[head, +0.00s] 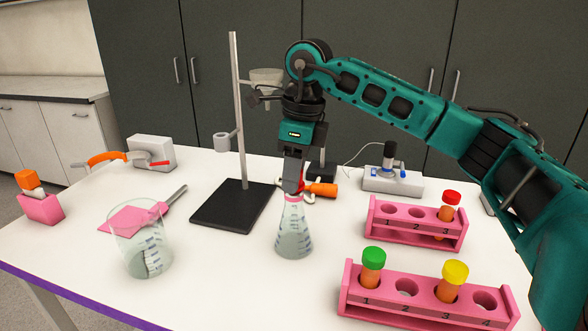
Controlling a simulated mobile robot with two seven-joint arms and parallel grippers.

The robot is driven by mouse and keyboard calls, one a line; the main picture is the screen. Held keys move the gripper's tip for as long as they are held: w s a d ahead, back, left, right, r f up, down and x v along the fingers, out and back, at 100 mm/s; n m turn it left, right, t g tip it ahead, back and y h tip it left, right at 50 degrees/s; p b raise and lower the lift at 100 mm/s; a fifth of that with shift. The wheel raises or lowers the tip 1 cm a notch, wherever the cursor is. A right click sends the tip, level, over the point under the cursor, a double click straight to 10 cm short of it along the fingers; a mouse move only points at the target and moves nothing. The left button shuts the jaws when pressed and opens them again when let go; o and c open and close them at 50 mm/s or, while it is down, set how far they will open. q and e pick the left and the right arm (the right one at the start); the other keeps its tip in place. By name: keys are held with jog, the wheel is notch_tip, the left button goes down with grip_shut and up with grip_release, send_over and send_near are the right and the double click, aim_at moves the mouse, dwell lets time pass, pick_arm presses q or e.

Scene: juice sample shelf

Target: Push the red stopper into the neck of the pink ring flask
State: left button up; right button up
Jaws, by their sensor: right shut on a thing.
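The conical flask (293,236) with a pink ring (293,198) round its neck stands upright on the white table, holding pale liquid. My right gripper (293,180) points down directly above its neck and is shut on the red stopper (300,181). Only a narrow strip of the stopper shows beside the dark fingers. The stopper is at the flask's mouth; I cannot tell whether it touches the neck or how deep it sits. My left gripper is not in view.
A stand with a black base (234,205) is close left of the flask. A glass beaker (141,245) stands front left. Two pink racks, a front one (428,308) and a rear one (414,228), hold capped tubes at right. An orange-handled tool (322,189) lies behind the flask.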

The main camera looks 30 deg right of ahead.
jog(key=shift+f, duration=0.35)
jog(key=o, duration=1.1)
jog(key=shift+r, duration=0.1)
jog(key=r, duration=0.4)
jog(key=r+p, duration=0.1)
jog(key=r, duration=0.3)
jog(key=s+d+r, duration=0.1)
jog(key=r, duration=0.3)
jog(key=shift+d+r+p, duration=0.1)
jog(key=shift+r+p, duration=0.2)
jog(key=shift+r, duration=0.05)
